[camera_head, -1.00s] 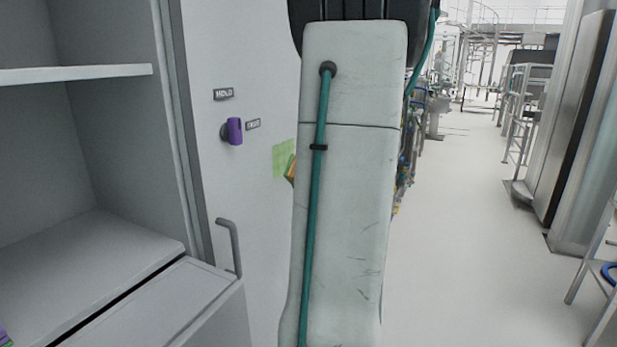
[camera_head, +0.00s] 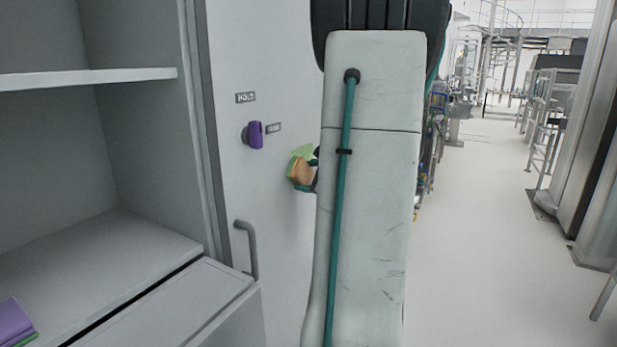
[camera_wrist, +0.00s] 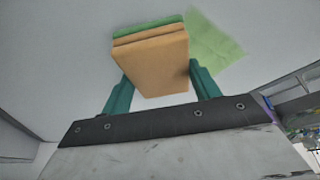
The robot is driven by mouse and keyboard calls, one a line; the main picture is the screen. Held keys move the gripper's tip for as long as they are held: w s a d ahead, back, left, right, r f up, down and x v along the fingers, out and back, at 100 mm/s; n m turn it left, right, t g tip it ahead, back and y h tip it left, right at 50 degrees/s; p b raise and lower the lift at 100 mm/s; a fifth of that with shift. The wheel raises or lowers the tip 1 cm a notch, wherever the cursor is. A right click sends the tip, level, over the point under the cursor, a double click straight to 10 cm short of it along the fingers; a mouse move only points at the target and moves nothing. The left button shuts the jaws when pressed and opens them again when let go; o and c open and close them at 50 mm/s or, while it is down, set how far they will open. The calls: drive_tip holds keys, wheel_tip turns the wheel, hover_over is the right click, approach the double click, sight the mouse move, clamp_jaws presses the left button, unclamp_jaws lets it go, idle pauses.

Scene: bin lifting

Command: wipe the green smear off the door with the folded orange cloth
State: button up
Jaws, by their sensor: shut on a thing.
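The folded orange cloth (camera_wrist: 152,62) is held between the teal fingers of my gripper (camera_wrist: 160,76), which is shut on it. A green strip runs along the cloth's door-side edge. The green smear (camera_wrist: 216,42) is a pale square patch on the door, showing to the right of the cloth in the wrist view. In the head view the cloth (camera_head: 300,172) overlaps the smear's lower part, and the smear's top (camera_head: 304,150) shows above it. The cloth is at or very close to the door; contact is not clear. My arm hides most of the gripper there.
The pale door (camera_head: 285,215) carries a purple knob (camera_head: 256,135), small labels and a grey bar handle (camera_head: 248,248). An open shelf unit (camera_head: 140,150) is at the left, with a purple item (camera_head: 14,320) low in it. Clear floor (camera_head: 480,250) lies at the right.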

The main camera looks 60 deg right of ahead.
drive_tip(key=shift+w, duration=0.95)
idle(0.3)
drive_tip(key=shift+d, duration=0.1)
drive_tip(key=shift+s+d, duration=0.1)
drive_tip(key=shift+d, duration=3.4)
drive_tip(key=d, duration=0.6)
drive_tip(key=shift+d, duration=0.3)
